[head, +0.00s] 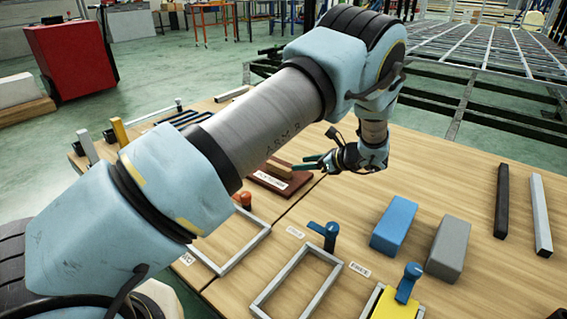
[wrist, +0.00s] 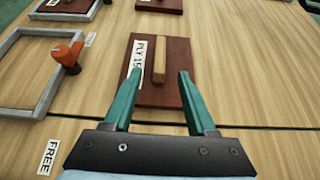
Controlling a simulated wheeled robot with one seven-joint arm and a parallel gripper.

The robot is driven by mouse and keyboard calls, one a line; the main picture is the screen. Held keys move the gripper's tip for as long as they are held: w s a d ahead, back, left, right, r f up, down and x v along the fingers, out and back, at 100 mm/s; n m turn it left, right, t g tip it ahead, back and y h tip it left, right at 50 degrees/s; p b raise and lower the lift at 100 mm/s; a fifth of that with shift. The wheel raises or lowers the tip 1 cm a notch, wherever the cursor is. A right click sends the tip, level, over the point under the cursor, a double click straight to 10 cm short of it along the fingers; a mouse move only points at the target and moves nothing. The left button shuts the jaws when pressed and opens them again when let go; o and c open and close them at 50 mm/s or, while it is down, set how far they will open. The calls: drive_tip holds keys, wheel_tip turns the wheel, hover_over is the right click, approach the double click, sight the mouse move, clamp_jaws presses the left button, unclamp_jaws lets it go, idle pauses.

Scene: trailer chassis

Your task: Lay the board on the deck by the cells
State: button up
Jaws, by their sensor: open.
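A dark red-brown board (head: 291,186) with a wooden bar handle and a white label lies flat on the wooden deck (head: 440,170). In the wrist view the board (wrist: 155,98) reads "PLY 15" and its handle (wrist: 160,52) stands upright in the picture. My gripper (head: 306,163) is open and empty, just right of the board in the head view. In the wrist view my gripper's fingers (wrist: 160,72) lie to either side of the handle's lower end; contact cannot be told. Grey-framed cells (head: 297,284) are at the front; one also shows in the wrist view (wrist: 14,112).
Clamps stand by the cells, one orange (wrist: 68,55) and one blue (head: 326,234). A blue block (head: 393,222), a grey block (head: 449,248) and two bars lie at the right. Another red-brown board (wrist: 176,5) shows at the wrist view's top. A "FREE" label (wrist: 49,157) marks bare deck.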

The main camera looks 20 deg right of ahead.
drive_tip(key=w+a+r+n+g, duration=0.1)
drive_tip(key=a+r+n+g, duration=0.2)
drive_tip(key=a, duration=0.5)
drive_tip(key=w+a+r+n+g, duration=0.1)
drive_tip(key=a+n+g, duration=0.1)
drive_tip(key=a+n, duration=0.45)
drive_tip(key=w+a+r+n+g, duration=0.1)
drive_tip(key=a+r+n+g, duration=0.15)
drive_tip(key=a, duration=0.65)
drive_tip(key=s+a+r+n+g+h, duration=0.1)
drive_tip(key=s+a+r+n+h, duration=0.2)
drive_tip(key=s+a+n, duration=0.3)
drive_tip(key=s+a+r+n+h, duration=0.2)
drive_tip(key=s+a+r+n, duration=0.3)
drive_tip(key=a+n, duration=0.6)
drive_tip(key=s+a, duration=0.2)
drive_tip(key=a, duration=0.1)
drive_tip(key=shift+s+a+g+h, duration=0.25)
drive_tip(key=shift+s+g+h, duration=0.05)
drive_tip(key=shift+g+h, duration=0.1)
wheel_tip(320, 180, up, 27)
drive_tip(key=p, duration=2.7)
